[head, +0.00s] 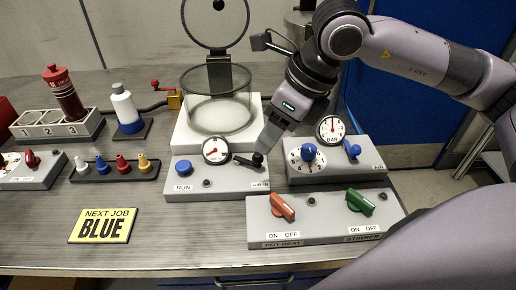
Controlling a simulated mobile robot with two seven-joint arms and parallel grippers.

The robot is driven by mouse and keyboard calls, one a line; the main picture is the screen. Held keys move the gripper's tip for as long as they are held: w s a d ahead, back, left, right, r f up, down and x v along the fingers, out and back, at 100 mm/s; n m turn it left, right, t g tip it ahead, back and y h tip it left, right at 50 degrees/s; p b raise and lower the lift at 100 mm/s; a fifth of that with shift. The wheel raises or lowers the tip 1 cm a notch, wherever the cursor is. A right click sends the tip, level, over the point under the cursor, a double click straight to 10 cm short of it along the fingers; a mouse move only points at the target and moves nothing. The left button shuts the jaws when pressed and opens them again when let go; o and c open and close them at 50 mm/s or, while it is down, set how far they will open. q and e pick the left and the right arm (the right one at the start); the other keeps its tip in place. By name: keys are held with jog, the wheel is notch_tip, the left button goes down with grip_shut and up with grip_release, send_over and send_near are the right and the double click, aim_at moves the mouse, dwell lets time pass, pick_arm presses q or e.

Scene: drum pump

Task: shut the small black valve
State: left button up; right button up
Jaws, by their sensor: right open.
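A small black lever-type handle (246,161), which looks like the black valve, sits at the right of the grey RUN panel (220,177). It lies nearly level, with a black knob at its right end. My right gripper (269,143) reaches down from the upper right, its grey fingers just above and behind the knob. It is open and holds nothing that I can see. The finger gap is hard to make out, and I cannot tell if a finger touches the handle. My left gripper is out of view.
The RUN panel also bears a round gauge (216,150) and a blue button (183,167). A glass vessel (217,98) stands behind. To the right are a dial panel (335,172) and a panel with orange (282,207) and green (360,202) switches.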

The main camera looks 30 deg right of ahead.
aim_at(260, 155)
jog(key=x, duration=0.4)
jog(key=d+x, duration=0.1)
jog(key=x, duration=0.2)
jog(key=shift+w+d, duration=0.1)
jog(key=shift+w, duration=0.1)
grip_shut()
